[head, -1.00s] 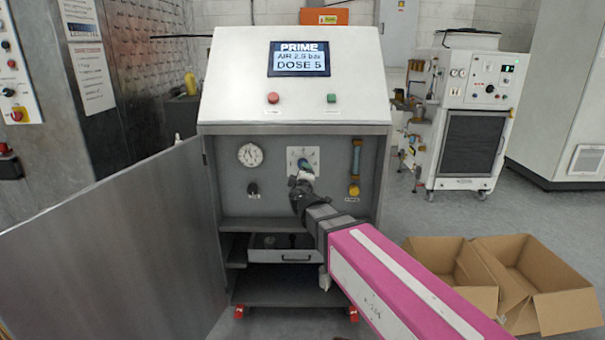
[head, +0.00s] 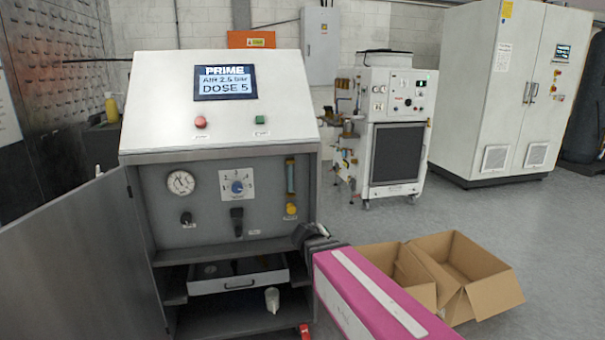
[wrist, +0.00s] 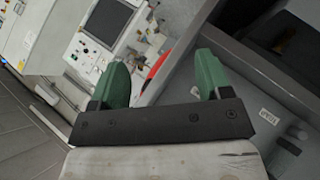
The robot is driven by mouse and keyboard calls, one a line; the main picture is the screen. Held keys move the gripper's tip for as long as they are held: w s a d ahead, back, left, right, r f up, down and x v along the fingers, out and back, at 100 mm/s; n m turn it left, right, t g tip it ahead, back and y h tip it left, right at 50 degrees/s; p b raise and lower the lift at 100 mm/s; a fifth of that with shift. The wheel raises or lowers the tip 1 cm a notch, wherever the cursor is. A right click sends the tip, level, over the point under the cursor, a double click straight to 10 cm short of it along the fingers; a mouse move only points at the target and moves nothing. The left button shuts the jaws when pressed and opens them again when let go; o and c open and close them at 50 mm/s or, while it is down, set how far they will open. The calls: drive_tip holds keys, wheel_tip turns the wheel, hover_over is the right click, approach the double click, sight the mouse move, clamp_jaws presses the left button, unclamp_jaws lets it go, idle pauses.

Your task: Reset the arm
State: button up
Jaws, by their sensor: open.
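My arm with its pink cover (head: 365,300) reaches in from the bottom right in the head view. My gripper shows in the wrist view (wrist: 162,78) with its two green fingers wide apart and nothing between them. In the head view its dark end is at the right edge of the open cabinet, in front of the frame, its fingertips not clear. The grey cabinet (head: 220,120) has a lit screen (head: 225,82) reading PRIME, AIR 2.5 bar, DOSE 5. The blue dial (head: 238,187) on its numbered plate is in full view, apart from my gripper.
The cabinet's door (head: 75,270) stands open at the left. A gauge (head: 180,183), a drawer (head: 238,283) and a white cup (head: 272,299) are in the cabinet. Open cardboard boxes (head: 480,285) stand right of my arm. Clear floor lies beyond them.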

drive_tip(key=s+d+f+m+g+y, duration=0.4)
drive_tip(key=s+d+f+g, duration=0.5)
drive_tip(key=s+d+f, duration=0.3)
drive_tip(key=shift+s+d+f+m, duration=0.3)
drive_tip(key=shift+s+m, duration=0.4)
drive_tip(key=shift+s, duration=0.35)
drive_tip(key=shift+s+f+g+y, duration=0.15)
drive_tip(key=shift+s+g+y, duration=0.25)
drive_tip(key=shift+s, duration=0.05)
drive_tip(key=shift+c, duration=0.4)
